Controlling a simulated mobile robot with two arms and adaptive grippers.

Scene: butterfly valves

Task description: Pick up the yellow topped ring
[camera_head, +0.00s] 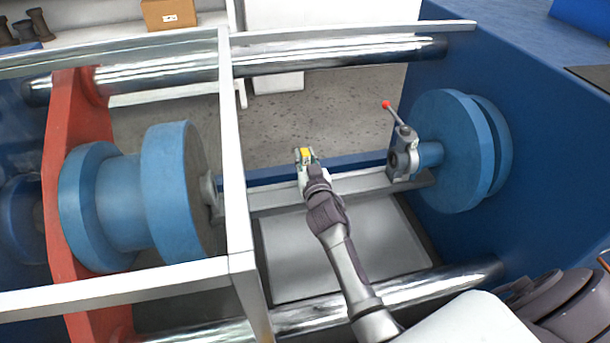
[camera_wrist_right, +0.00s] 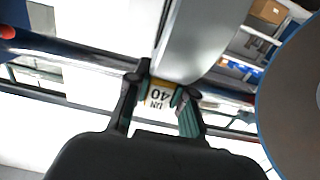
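The yellow topped ring (camera_head: 305,153) shows as a small yellow patch at the tip of my right gripper (camera_head: 306,158), above the machine's lower rail. In the right wrist view the ring (camera_wrist_right: 160,95) shows edge-on, with a white and yellow face marked "40". It sits between the two fingertips of my right gripper (camera_wrist_right: 162,97), which appear to touch it on both sides. The gripper is shut on it, and the ring appears held clear of any surface. The fingers hide much of the ring.
A grey valve body (camera_head: 404,158) with a red-knobbed lever stands right of the gripper, beside a blue flange (camera_head: 452,150). Another blue flange (camera_head: 174,190) is at the left. A pale frame post (camera_head: 232,150) stands between. Chrome bars run above and below.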

